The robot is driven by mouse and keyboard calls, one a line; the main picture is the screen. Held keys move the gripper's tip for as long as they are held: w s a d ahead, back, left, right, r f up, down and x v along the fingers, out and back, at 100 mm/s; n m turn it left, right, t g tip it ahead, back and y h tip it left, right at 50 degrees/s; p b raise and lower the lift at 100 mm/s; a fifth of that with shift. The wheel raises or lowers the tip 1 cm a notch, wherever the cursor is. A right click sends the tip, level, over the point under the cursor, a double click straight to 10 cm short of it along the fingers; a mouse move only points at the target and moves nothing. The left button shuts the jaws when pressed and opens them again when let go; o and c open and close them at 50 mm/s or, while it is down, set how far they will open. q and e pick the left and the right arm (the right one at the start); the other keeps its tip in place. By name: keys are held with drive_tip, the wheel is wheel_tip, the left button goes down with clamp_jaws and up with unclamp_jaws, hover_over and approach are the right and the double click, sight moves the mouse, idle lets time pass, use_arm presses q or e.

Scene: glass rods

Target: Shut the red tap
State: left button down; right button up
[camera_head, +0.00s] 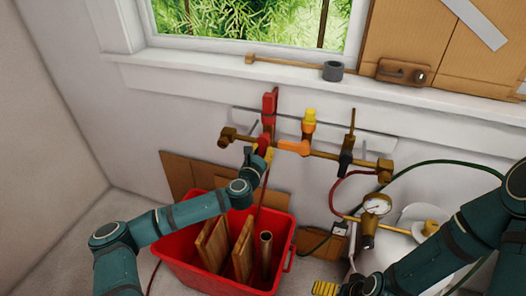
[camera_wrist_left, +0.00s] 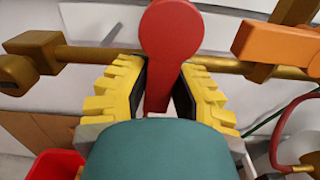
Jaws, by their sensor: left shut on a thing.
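The red tap (camera_head: 269,104) is on the brass pipe below the window sill, with a red part standing up above the pipe. In the left wrist view its red handle (camera_wrist_left: 170,35) has a round end, with a flat stem running down between my fingers. My left gripper (camera_head: 264,152) is at the tap, and its yellow fingers (camera_wrist_left: 158,85) are shut on the red handle, one on each side. The handle's lower end is hidden behind my wrist. My right gripper (camera_head: 327,288) shows only partly at the bottom edge, away from the tap; its jaw state is unclear.
An orange tap (camera_head: 293,147) with a yellow top and a black valve (camera_head: 345,160) sit to the right on the same pipe. A red crate (camera_head: 283,250) with wooden boards stands below. A pressure gauge (camera_head: 376,205) and hoses are at the right.

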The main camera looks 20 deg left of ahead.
use_arm(q)
drive_tip(key=a+r+m, duration=0.1)
drive_tip(key=m, duration=0.3)
drive_tip(key=a+r+m, duration=0.1)
drive_tip(key=m, duration=0.3)
drive_tip(key=a+r+m, duration=0.1)
drive_tip(key=a+m, duration=0.1)
drive_tip(key=m, duration=0.3)
drive_tip(key=shift+w+r+p, duration=0.1)
drive_tip(key=shift+r+p, duration=0.05)
drive_tip(key=shift+p, duration=0.25)
drive_tip(key=shift+r+m, duration=0.35)
drive_tip(key=shift+m, duration=0.7)
drive_tip(key=shift+r+m, duration=0.35)
drive_tip(key=shift+m, duration=0.7)
drive_tip(key=shift+a, duration=0.1)
drive_tip(key=c, duration=0.8)
unclamp_jaws()
drive_tip(key=shift+o, duration=0.2)
